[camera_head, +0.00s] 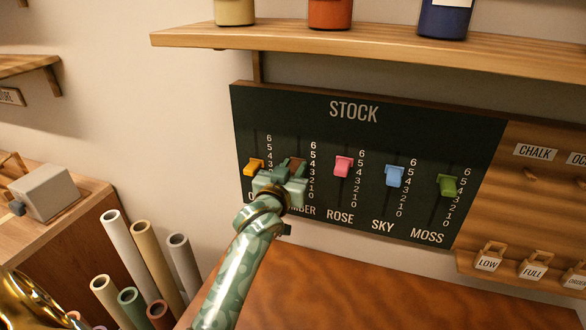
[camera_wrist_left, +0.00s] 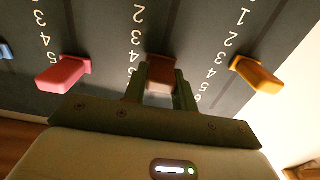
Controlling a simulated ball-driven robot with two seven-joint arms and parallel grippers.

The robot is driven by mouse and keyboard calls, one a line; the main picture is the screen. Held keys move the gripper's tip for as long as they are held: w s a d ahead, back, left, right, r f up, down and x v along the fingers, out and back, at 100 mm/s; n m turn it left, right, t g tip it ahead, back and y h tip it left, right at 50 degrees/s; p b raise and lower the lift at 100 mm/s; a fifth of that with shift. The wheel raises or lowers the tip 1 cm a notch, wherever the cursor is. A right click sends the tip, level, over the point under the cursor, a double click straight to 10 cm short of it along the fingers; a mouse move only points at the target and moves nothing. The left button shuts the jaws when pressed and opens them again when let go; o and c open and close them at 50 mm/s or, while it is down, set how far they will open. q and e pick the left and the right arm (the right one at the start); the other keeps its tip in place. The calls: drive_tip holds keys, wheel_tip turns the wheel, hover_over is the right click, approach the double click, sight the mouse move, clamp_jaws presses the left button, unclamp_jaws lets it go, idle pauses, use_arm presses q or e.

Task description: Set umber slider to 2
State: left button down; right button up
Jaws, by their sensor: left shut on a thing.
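The dark STOCK board (camera_head: 400,130) hangs on the wall with a row of sliders. The umber slider's brown knob (camera_head: 297,162) shows just behind my left gripper (camera_head: 284,172), roughly beside the 4 and 5 of its scale. In the left wrist view, the brown knob (camera_wrist_left: 160,72) sits between the two fingers of the left gripper (camera_wrist_left: 160,90), which is shut on it. The scale appears upside down there, and the exact mark is hard to tell. The gripper hides part of the umber label and lower slot. My right gripper is not in view.
The ochre-yellow knob (camera_head: 254,166) and pink rose knob (camera_head: 343,166) flank the umber one closely. The blue knob (camera_head: 395,176) and green knob (camera_head: 447,186) are farther right. A wooden shelf (camera_head: 370,45) with jars is above; upright tubes (camera_head: 150,255) stand at lower left.

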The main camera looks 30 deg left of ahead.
use_arm(q)
wheel_tip(320, 180, down, 5)
drive_tip(key=shift+f+b, duration=0.1)
drive_tip(key=shift+b, duration=0.9)
drive_tip(key=c, duration=1.1)
unclamp_jaws()
